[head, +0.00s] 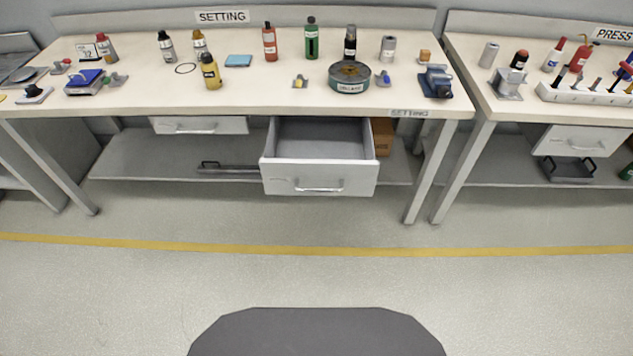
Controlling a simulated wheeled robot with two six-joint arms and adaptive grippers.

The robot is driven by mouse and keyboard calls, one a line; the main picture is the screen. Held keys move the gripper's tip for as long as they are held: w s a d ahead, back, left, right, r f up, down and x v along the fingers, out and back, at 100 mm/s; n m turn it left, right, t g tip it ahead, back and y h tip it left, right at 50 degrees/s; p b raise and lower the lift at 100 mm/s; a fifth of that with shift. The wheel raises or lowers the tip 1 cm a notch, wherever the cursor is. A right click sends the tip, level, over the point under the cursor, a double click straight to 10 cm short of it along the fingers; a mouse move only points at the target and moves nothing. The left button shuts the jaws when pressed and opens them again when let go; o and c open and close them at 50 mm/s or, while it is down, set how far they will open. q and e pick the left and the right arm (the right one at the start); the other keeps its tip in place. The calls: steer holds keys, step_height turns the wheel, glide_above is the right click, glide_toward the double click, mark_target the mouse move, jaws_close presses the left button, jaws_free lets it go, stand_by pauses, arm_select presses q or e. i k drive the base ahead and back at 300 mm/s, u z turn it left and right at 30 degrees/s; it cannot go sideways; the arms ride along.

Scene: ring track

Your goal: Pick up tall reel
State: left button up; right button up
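I cannot tell for sure which thing is the tall reel. A grey upright cylinder (388,49) with a pale label stands at the back right of the table marked SETTING. A similar grey cylinder (489,55) stands at the left of the table marked PRESS. A wide, low, dark green round tin (349,86) with a label stands near the front of the SETTING table. Neither of my grippers is in view.
The SETTING table (270,99) also holds several bottles, a blue vise (435,83) and a blue scale (85,82). An empty drawer (319,180) stands pulled out below its front edge. The floor (300,285) in front is clear, crossed by a yellow line.

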mark_target(211, 73)
steer(key=u, duration=0.6)
steer(key=i, duration=1.45)
steer(key=z, duration=0.25)
